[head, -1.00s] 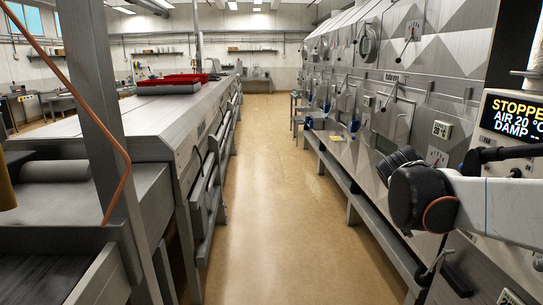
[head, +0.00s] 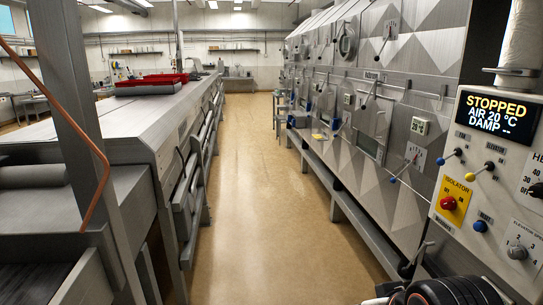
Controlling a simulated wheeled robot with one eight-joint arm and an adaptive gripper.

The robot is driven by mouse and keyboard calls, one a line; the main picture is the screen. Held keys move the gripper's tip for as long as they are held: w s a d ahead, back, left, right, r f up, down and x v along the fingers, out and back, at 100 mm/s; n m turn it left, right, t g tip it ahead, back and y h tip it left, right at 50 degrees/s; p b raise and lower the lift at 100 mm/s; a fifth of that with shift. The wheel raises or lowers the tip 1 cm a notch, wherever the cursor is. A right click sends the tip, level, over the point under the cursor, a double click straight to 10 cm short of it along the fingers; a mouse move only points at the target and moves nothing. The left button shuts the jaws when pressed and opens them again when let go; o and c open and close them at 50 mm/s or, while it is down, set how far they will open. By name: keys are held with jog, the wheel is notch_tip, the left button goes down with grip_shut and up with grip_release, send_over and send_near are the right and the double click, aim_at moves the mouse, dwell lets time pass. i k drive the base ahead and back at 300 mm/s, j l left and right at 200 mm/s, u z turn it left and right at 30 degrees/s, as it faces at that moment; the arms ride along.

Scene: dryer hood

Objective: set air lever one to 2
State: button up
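The dryer hood's sloped metal front (head: 440,120) runs along the right side. Higher up, another thin lever (head: 383,47) slants down-left below a second scale plate (head: 391,29). Further levers down the row are small. I cannot read the lever numbers or scale settings, so I cannot tell which is air lever one. Dark ribbed parts of my arm show at the bottom right edge, well below the levers. My gripper's fingers are not in view.
A control panel (head: 490,180) at right reads STOPPED, AIR 20 °C, with a red-on-yellow isolator switch (head: 448,203) and several knobs. A small display (head: 420,126) reads about 20. A long machine (head: 130,130) with red trays stands left. The tan aisle (head: 255,200) between is clear.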

aim_at(393, 181)
jog(key=i+z, duration=0.15)
jog(key=i, duration=0.5)
jog(key=i+z, duration=0.15)
jog(key=i, duration=0.5)
jog(key=i+j+z, duration=0.1)
jog(key=i, duration=0.55)
jog(key=i+j+z, duration=0.1)
jog(key=i+j, duration=0.4)
jog(key=i, duration=0.2)
jog(key=l+z, duration=0.1)
jog(key=l, duration=0.2)
